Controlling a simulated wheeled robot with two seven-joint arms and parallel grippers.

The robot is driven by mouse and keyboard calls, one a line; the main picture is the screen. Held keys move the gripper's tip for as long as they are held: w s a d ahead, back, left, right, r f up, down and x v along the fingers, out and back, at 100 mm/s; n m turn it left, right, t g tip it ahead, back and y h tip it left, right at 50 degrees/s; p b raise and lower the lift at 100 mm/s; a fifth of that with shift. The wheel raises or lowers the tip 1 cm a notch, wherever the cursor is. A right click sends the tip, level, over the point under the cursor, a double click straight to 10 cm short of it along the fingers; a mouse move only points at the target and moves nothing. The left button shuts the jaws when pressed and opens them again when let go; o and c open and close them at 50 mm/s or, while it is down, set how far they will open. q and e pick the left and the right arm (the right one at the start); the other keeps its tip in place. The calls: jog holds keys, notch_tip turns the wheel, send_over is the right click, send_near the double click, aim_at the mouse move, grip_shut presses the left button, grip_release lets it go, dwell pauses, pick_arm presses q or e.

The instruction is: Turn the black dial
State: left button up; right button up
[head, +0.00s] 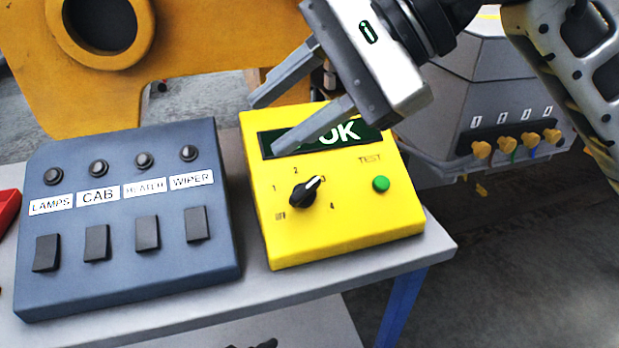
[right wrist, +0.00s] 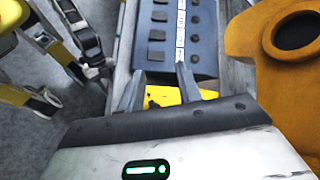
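The black dial (head: 303,193) sits on the face of a yellow tester box (head: 345,245). Its white pointer line aims up and right, towards the mark 3. Marks 1, 2 and 4 also show around it. The box's dark display reads "OK", partly covered by a finger. My right gripper (head: 268,125) is open and empty, above the upper left of the box, apart from the dial. In the right wrist view, its fingers (right wrist: 158,80) stand apart with the yellow box (right wrist: 190,95) partly visible between and below them. My left gripper is not seen.
A blue-grey switch panel (head: 130,265) stands left of the box on a grey table (head: 435,247). A green TEST button (head: 381,184) is right of the dial. A yellow casting (head: 60,85) is behind, and a grey cabinet with brass knobs (head: 530,140) at the right.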

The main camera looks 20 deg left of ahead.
jog(key=w+d+t+h, duration=0.4)
jog(key=w+d+h, duration=0.1)
pick_arm(q)
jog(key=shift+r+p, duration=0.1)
jog(key=shift+p, duration=0.4)
pick_arm(e)
jog(key=n, duration=0.1)
send_near(308, 187)
jog(key=x, duration=0.9)
jog(key=shift+a+f, duration=0.15)
jog(key=shift+f, duration=0.05)
jog(key=shift+c, duration=0.3)
jog(key=c, duration=0.6)
jog(key=shift+o, duration=0.2)
